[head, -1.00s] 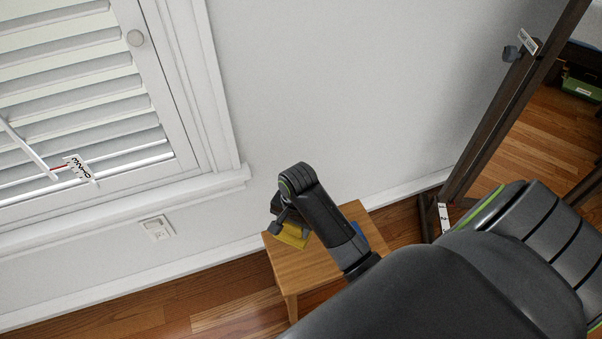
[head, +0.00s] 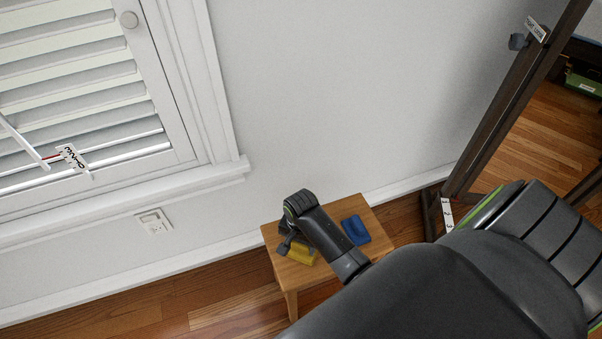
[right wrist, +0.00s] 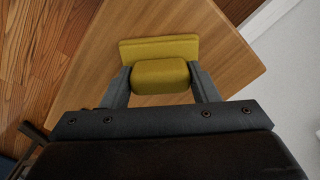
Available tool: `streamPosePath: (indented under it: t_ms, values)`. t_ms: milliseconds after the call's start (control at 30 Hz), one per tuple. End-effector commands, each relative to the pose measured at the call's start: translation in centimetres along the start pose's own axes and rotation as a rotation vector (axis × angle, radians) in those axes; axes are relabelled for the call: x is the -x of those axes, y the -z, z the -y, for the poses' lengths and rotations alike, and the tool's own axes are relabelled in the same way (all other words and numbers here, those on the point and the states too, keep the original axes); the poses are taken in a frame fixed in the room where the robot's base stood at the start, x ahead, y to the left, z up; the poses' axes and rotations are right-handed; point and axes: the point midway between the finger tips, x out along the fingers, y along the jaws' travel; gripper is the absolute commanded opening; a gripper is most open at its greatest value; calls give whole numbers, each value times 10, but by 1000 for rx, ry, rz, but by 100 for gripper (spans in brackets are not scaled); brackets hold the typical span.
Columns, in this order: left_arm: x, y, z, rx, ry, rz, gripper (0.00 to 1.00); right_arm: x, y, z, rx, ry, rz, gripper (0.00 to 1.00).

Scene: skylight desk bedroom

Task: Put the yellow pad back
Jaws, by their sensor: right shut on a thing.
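The yellow pad (head: 303,254) is at the small wooden table, towards its front left in the head view. In the right wrist view the yellow pad (right wrist: 158,48) has a wide flat part and a narrower raised block. My right gripper (head: 288,246) is shut on that block, with one finger on each side in the right wrist view (right wrist: 160,78). The pad is over the tabletop; I cannot tell whether it touches it. A blue pad (head: 355,229) lies on the table to the right of my right gripper. My left gripper is not in view.
The small wooden table (head: 283,270) stands close to the white wall (head: 320,110). A shuttered window (head: 75,100) is at the left. A dark wooden frame (head: 490,120) stands at the right. The tabletop behind and between the pads is bare.

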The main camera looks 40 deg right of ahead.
Motion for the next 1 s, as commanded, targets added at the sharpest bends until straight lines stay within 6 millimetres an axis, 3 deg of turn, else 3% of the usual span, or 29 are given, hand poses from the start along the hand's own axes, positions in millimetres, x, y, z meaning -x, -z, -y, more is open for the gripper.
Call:
streamPosePath:
  t_ms: [133,167,333,667,767,1000]
  values:
    - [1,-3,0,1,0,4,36,0,0,0,0,0,1,36]
    - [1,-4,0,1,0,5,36,0,0,0,0,0,1,56]
    - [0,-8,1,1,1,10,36,0,0,0,0,0,1,76]
    - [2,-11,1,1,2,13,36,4,0,0,-1,1,0,76]
    - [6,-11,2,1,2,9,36,17,0,1,-1,3,-1,76]
    - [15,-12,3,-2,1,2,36,68,0,1,0,5,-1,76]
